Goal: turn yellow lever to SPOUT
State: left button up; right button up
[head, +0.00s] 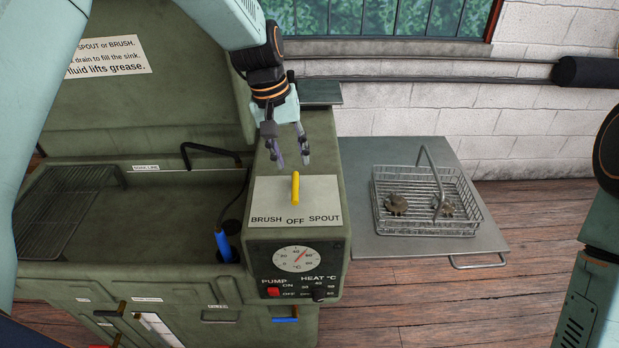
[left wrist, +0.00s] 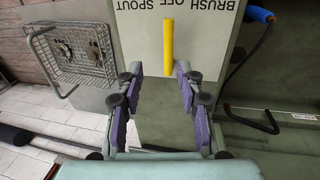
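The yellow lever (head: 295,187) stands on the white label plate (head: 267,190) on top of the green parts washer's control box. The plate reads BRUSH, OFF, SPOUT from left to right, and the lever points toward OFF. My left gripper (head: 292,160) is open and empty, just behind and above the lever. In the left wrist view the lever (left wrist: 168,52) lies just beyond the open fingertips (left wrist: 160,70), with no finger touching it. My right gripper is out of view; only part of my right arm shows at the right edge in the head view.
A wire basket (head: 427,228) with two metal parts stands on the side shelf (head: 365,215) at the right. The sink (head: 140,215) lies left of the box, with a blue-handled brush (head: 223,245) at its edge. A dial and pump switches are on the box front.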

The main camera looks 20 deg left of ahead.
aim_at(294, 190)
pick_arm(q)
jog(key=f, duration=0.5)
jog(key=f+p, duration=0.1)
jog(key=f, duration=0.1)
jog(key=shift+s+d+f, duration=0.15)
jog(key=shift+s+d, duration=0.2)
jog(key=shift+f, duration=0.15)
jog(key=shift+s+a, duration=0.4)
jog(key=shift+s, duration=0.05)
jog(key=shift+w+d, duration=0.4)
jog(key=shift+w, duration=0.05)
jog(key=c, duration=0.6)
jog(key=shift+c, duration=0.6)
jog(key=shift+s+a, duration=0.2)
jog(key=shift+a, duration=0.1)
grip_shut()
jog(key=shift+w+d, duration=0.1)
